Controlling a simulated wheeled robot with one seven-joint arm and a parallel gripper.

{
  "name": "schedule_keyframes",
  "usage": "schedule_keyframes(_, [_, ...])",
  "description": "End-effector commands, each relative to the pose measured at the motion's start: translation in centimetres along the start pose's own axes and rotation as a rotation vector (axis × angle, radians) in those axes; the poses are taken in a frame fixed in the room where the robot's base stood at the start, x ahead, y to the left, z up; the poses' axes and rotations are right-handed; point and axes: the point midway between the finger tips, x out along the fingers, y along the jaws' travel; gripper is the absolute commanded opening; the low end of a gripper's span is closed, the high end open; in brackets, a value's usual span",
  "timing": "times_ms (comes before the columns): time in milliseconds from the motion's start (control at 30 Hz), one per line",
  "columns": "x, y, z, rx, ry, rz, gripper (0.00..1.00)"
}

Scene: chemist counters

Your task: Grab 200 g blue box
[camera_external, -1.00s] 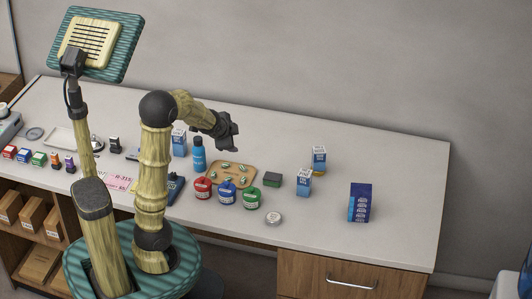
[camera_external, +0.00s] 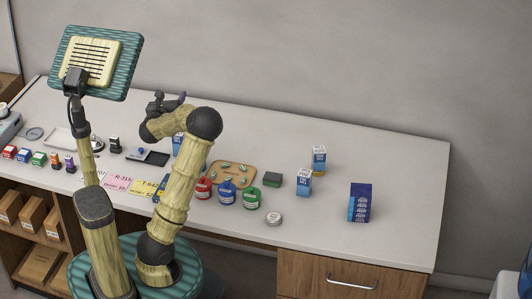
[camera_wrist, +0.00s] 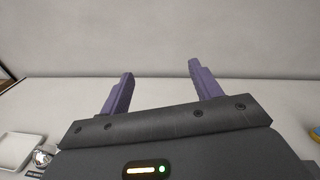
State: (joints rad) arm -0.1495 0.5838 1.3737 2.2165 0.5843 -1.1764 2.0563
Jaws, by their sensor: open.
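Several blue things show in the external view, and no 200 g label is readable. A small blue box (camera_external: 24,154) stands in a row of small coloured boxes at the counter's left. A blue container (camera_external: 226,194) stands between a red one and a green one mid-counter. A tall dark blue box (camera_external: 360,203) stands at the right. My gripper (camera_external: 169,101) is raised over the back of the counter, apart from all of these. In the wrist view its two purple fingers (camera_wrist: 160,75) are spread, with only wall and bare counter between them.
White-and-blue cartons (camera_external: 304,182) and a wooden tray (camera_external: 232,169) with small green items stand mid-counter. A round tin (camera_external: 273,218) lies near the front edge. The blue bottle is hidden behind my arm. The counter's far right is clear.

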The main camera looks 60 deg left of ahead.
Motion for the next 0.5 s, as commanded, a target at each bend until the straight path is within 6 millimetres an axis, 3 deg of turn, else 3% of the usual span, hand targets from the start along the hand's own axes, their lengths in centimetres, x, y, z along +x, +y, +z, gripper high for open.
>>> schedule_keyframes(233, [-0.7,0.5,0.9,0.195,-0.034,-0.04,0.64])
schedule_keyframes(500, [-0.5,1.4,-3.5,0.188,-0.031,-0.038,0.64])
